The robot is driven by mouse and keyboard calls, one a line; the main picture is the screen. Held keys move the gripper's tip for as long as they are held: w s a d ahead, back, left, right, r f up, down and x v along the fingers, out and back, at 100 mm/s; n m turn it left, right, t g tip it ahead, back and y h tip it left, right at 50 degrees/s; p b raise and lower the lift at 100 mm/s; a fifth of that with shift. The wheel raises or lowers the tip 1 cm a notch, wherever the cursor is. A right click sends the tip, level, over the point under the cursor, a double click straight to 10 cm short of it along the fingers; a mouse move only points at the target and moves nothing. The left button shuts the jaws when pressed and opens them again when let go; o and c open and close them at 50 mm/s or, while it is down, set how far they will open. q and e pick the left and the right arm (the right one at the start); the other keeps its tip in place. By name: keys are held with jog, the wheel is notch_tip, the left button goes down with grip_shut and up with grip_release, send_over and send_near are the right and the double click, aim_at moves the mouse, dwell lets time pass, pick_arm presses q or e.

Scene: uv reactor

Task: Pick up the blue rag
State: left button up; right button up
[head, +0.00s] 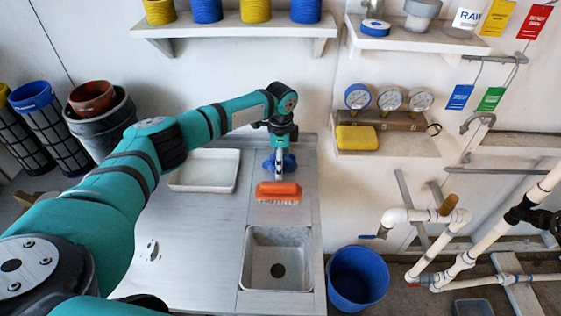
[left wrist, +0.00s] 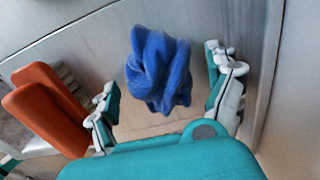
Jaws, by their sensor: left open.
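The blue rag (head: 288,163) is a crumpled bundle on the grey counter, just behind the orange brush (head: 278,191). In the head view my left gripper (head: 281,160) is above the rag and partly covers it. In the left wrist view the rag (left wrist: 158,72) lies between the two spread fingers of my left gripper (left wrist: 165,85), with a gap visible on each side. My left gripper is open and holds nothing. The orange brush also shows in the left wrist view (left wrist: 50,105), to the left of the left finger. My right gripper is in neither view.
A white tray (head: 204,187) lies left of the rag on the counter (head: 205,240). A sink (head: 247,275) is in front of the brush. A blue bucket (head: 358,303) stands right of the counter. A shelf with gauges and a yellow sponge (head: 357,138) is at the right.

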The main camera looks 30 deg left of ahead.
pick_arm(q)
jog(key=c, duration=1.2)
jog(key=shift+c, duration=0.2)
notch_tip(320, 180, up, 10)
